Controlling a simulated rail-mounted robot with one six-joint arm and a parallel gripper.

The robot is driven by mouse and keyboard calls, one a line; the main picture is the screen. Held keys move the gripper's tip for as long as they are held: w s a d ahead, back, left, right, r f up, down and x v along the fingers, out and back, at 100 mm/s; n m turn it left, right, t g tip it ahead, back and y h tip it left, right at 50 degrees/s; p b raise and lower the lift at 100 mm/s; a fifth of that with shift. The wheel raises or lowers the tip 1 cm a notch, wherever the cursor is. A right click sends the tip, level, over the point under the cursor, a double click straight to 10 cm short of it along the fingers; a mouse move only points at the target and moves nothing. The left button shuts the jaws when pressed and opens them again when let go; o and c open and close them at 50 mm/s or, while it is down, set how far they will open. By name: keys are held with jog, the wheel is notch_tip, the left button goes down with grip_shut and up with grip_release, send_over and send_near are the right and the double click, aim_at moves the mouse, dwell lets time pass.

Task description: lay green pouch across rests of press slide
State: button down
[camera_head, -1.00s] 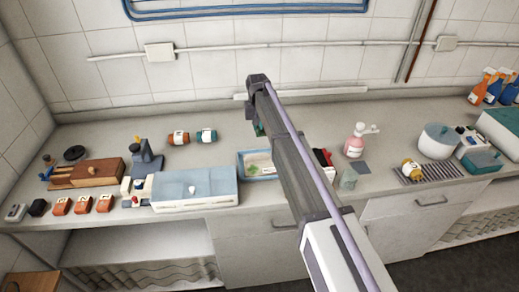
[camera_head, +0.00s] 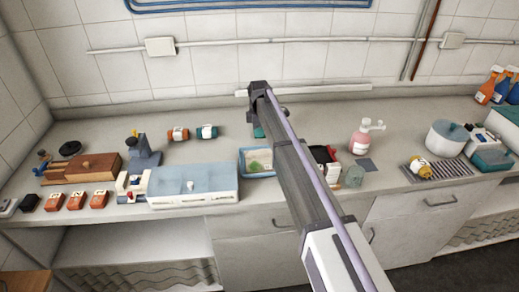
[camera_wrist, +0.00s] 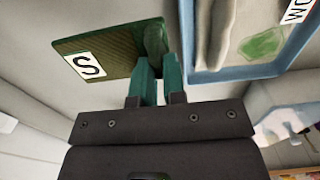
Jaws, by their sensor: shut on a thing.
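The green pouch (camera_wrist: 112,48), a flat dark green piece with a white "S" label, is at the upper left in the wrist view. My gripper (camera_wrist: 158,62) has its teal fingers closed on the raised grip at the pouch's edge.
A blue-rimmed tray (camera_wrist: 187,45) with a green item lies right beside the pouch. A white box with a blue-grey lid (camera_head: 192,182) stands left of the tray. Two cans (camera_head: 178,134) are behind it. Counter behind the tray is mostly clear.

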jog(key=shift+f, duration=0.4)
notch_tip(320, 180, down, 4)
jog(key=b, duration=0.3)
jog(key=shift+r+b, duration=0.1)
jog(key=shift+b, duration=0.2)
jog(key=shift+r, duration=0.25)
jog(key=shift+f, duration=0.2)
jog(key=c, duration=1.5)
grip_release()
jog(key=shift+o, duration=0.2)
jog(key=shift+r, duration=0.1)
notch_tip(320, 180, up, 12)
jog(key=p, duration=1.2)
jog(key=shift+r+p, duration=0.25)
jog(key=shift+p, duration=0.15)
jog(key=shift+f, duration=0.1)
jog(key=shift+s, duration=0.1)
